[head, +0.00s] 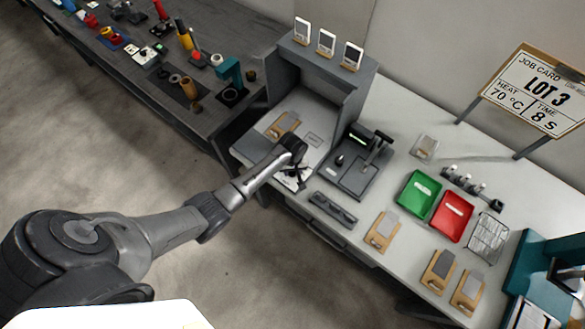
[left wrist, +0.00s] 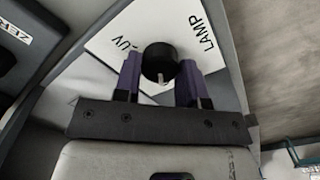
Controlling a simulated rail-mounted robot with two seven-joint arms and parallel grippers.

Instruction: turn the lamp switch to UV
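The lamp switch is a round black knob (left wrist: 160,62) on a white plate (left wrist: 105,42) marked UV at left and LAMP at right. A small pale mark shows at the knob's lower edge in the left wrist view. My left gripper (left wrist: 160,80) has its two purple fingers on either side of the knob. Whether they press on it cannot be told. In the head view my left gripper (head: 299,176) is over the white plate (head: 287,183) at the front of the grey booth, and the knob is hidden there. My right gripper is not in view.
The grey booth (head: 355,95) has several small devices on top. Right of my gripper are a dark device (head: 353,180), a green tray (head: 418,194) and a red tray (head: 452,216). A dark grey bar (head: 333,210) lies near the bench's front edge.

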